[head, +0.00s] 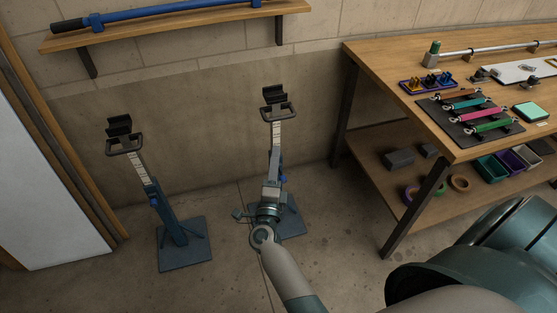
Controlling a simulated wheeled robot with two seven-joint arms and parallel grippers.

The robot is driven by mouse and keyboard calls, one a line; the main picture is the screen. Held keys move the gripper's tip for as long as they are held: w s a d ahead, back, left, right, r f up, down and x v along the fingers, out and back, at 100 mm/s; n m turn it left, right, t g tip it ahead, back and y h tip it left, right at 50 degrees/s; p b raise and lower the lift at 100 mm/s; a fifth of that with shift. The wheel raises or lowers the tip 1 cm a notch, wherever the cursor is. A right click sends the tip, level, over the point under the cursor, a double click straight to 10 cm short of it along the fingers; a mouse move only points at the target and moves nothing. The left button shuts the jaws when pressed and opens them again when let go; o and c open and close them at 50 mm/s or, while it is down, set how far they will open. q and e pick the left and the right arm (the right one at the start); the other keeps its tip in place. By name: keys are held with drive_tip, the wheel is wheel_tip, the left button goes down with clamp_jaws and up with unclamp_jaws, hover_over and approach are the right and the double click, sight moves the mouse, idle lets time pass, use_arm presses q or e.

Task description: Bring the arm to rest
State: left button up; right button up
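My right arm (287,272) reaches up from the bottom middle of the head view. Its wrist and gripper (270,190) overlap the lower part of the right-hand blue stand, and the fingers blend with the stand's post. I cannot tell whether this gripper is open or shut, or whether it touches the stand. I see nothing clearly held in it. My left gripper is not in view.
Two blue stands with dark cradles, one on the left (171,215) and one in the middle (276,150), stand on the concrete floor. A wooden workbench (400,62) with tools and a lower shelf is at the right. A wall shelf (180,26) holds a blue tube (150,15).

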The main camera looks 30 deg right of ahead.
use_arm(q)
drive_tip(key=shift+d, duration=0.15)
use_arm(e)
drive_tip(key=shift+s+a, duration=0.1)
